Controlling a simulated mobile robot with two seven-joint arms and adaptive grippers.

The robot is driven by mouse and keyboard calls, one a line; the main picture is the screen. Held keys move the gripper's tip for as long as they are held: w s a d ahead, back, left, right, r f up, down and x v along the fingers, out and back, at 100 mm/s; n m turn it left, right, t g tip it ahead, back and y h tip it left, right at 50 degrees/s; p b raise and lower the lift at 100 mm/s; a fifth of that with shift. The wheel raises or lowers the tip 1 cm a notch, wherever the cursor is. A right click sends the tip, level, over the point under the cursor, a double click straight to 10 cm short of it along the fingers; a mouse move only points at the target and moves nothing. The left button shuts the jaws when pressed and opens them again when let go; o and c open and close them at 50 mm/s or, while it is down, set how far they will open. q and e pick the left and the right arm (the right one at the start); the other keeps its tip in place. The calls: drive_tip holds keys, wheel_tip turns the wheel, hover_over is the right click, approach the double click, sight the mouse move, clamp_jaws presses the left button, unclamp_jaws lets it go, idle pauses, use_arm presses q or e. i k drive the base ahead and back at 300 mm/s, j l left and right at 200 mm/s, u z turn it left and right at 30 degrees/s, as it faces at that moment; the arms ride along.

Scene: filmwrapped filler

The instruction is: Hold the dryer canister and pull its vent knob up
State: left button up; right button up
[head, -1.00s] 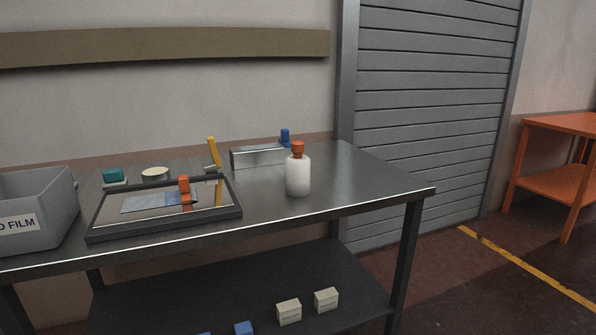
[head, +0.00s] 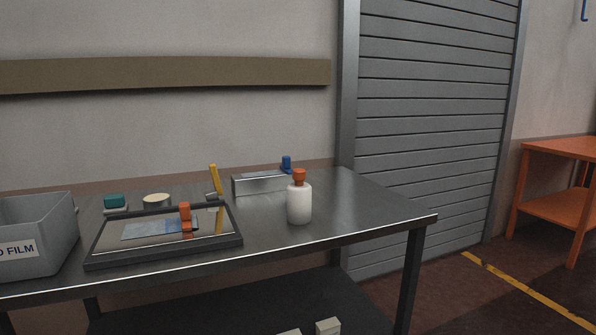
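A white bottle-shaped canister (head: 299,204) with an orange-red knob (head: 299,176) on top stands upright on the steel table (head: 345,200), right of the middle of its top. It looks like the dryer canister with its vent knob. The knob sits on the canister's neck. Neither of my grippers is in the head view, and nothing touches the canister.
Left of the canister lies a black-framed tray (head: 165,259) with a blue sheet and an orange tool. Behind stands a metal box (head: 262,184) with a blue part. A grey film bin (head: 45,225) is at far left. The table's right end is clear.

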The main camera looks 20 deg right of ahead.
sight(299, 174)
drive_tip(key=l+u, duration=0.15)
drive_tip(key=l, duration=0.85)
drive_tip(key=l+u, duration=0.15)
drive_tip(key=l, duration=0.85)
drive_tip(key=k+l+u, duration=0.15)
drive_tip(key=l, duration=0.85)
